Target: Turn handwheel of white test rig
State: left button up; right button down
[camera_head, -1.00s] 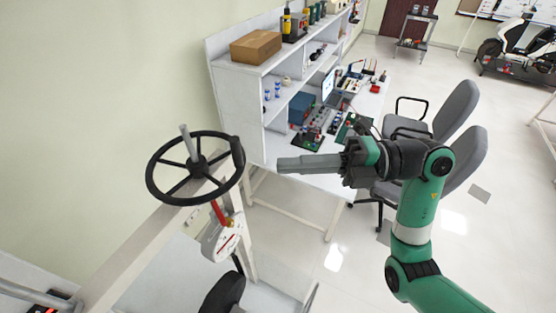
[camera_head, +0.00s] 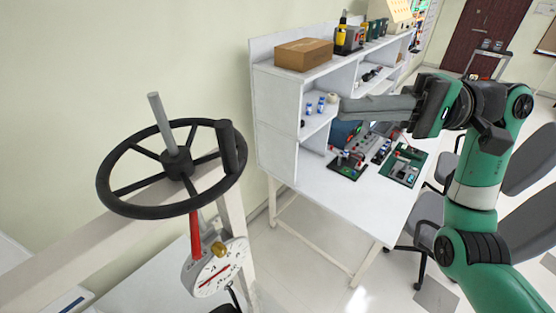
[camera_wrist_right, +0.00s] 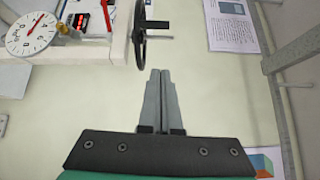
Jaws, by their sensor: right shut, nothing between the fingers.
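The black handwheel (camera_head: 172,167) lies nearly flat on top of the white rig (camera_head: 150,215), at the left in the head view. A metal shaft rises from its hub, and an upright black handle (camera_head: 226,146) stands on the right of its rim. A round white dial gauge (camera_head: 217,268) sits below. My right gripper (camera_head: 342,112) is shut and empty, to the right of the wheel and apart from it. In the right wrist view the closed fingers (camera_wrist_right: 160,73) point at the wheel (camera_wrist_right: 140,35), seen edge-on. My left gripper is not in view.
A white bench (camera_head: 340,205) with shelves, a cardboard box (camera_head: 303,54) and electronics stands behind my right gripper. Grey chairs (camera_head: 440,222) stand at the right. Open air lies between the gripper and the wheel.

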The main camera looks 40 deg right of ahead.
pick_arm(q)
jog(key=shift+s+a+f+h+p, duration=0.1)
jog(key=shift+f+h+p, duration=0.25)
jog(key=shift+p, duration=0.3)
pick_arm(e)
jog(key=w+a, duration=0.2)
jog(key=a, duration=1)
jog(key=shift+w+a+f, duration=0.3)
jog(key=shift+w+f, duration=0.1)
